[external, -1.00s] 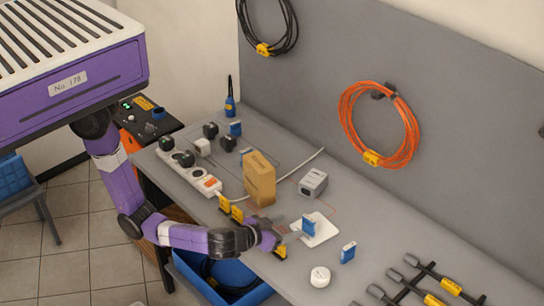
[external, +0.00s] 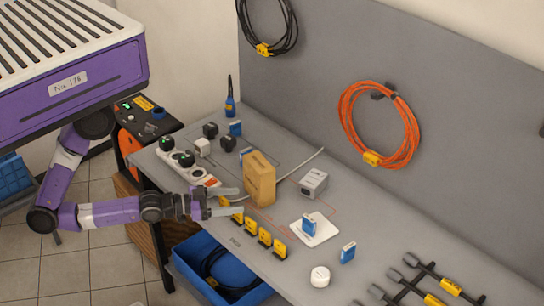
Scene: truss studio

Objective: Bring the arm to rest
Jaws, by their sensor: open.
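My arm (external: 105,214) is purple and black and reaches in from the left, bent at a low elbow. My gripper (external: 232,201) is open, with its two grey fingers apart. It is over the left edge of the grey workbench (external: 345,270), just left of the cardboard box (external: 259,179). Nothing shows between the fingers. Several yellow tags (external: 251,226) stand in a row on the bench edge, just below and right of the gripper. The gripper partly covers the end of the white power strip (external: 183,160).
A blue bin (external: 190,262) with black cable sits below the bench edge. A blue item (external: 309,225) stands on a white pad (external: 326,232), with another blue item (external: 347,252) and a white puck (external: 320,276) nearby. A grey box (external: 314,182) stands farther back.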

